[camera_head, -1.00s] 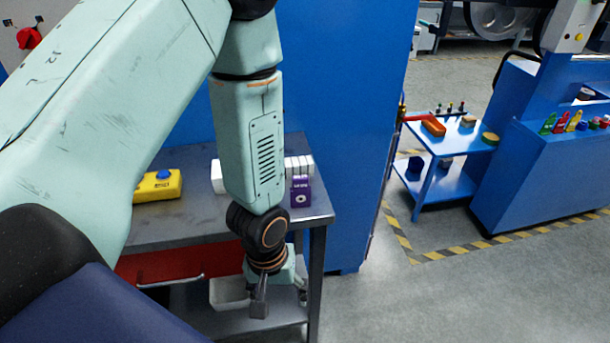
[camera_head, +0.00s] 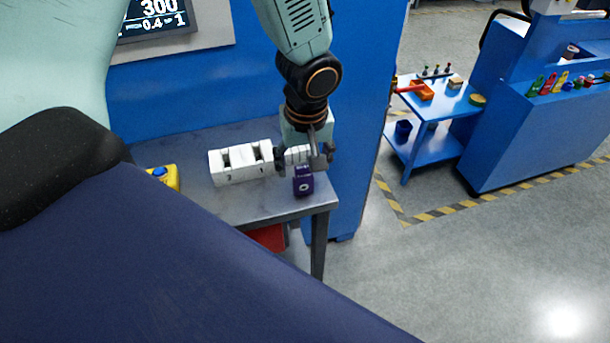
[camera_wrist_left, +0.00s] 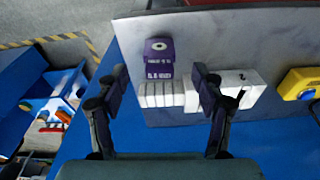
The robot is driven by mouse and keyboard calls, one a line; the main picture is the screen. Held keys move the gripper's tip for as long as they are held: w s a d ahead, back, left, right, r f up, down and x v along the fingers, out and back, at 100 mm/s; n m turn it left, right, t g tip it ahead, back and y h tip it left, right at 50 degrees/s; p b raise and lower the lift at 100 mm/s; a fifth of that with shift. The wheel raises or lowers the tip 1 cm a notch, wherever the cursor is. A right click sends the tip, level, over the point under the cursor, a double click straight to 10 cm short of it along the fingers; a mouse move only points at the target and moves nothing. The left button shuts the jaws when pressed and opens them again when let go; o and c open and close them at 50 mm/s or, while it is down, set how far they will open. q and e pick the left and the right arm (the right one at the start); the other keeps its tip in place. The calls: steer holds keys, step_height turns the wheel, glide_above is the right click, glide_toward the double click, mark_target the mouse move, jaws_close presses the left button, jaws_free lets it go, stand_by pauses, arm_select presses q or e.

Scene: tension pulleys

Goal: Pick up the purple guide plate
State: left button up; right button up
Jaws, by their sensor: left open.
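The purple guide plate (camera_head: 303,181) stands near the front right corner of the grey workbench, with a white ring mark on its face. It also shows in the left wrist view (camera_wrist_left: 158,58), with white lettering on it. My left gripper (camera_head: 306,157) is open and empty, just above and behind the plate in the head view. In the left wrist view the plate shows between and beyond the two open fingers (camera_wrist_left: 160,74). I cannot tell the exact gap to it. My right gripper is in neither view.
A white numbered holder with slots (camera_head: 232,170) stands on the bench (camera_head: 262,207) left of the plate. A yellow box with a blue button (camera_head: 172,180) lies further left. A blue cabinet wall rises behind. Open floor lies to the right.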

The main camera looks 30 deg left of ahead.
mark_target(303, 181)
arm_select(q)
steer(key=f, duration=0.1)
steer(key=a+f, duration=0.1)
steer(key=f, duration=0.1)
steer(key=shift+w+f, duration=0.15)
steer(key=shift+f, duration=0.15)
steer(key=f, duration=0.1)
steer(key=f+b, duration=0.1)
steer(key=f, duration=0.1)
steer(key=shift+w+d+f, duration=0.2)
steer(key=shift+w, duration=0.2)
steer(key=shift+a, duration=0.35)
steer(key=shift+d, duration=0.3)
steer(key=c, duration=0.6)
steer(key=shift+a, duration=0.25)
steer(key=c, duration=0.5)
steer(key=shift+d, duration=0.1)
steer(key=shift+c, duration=1.3)
step_height(303, 181, up, 9)
steer(key=shift+r+p, duration=0.15)
steer(key=shift+p, duration=0.95)
steer(key=shift+r, duration=0.35)
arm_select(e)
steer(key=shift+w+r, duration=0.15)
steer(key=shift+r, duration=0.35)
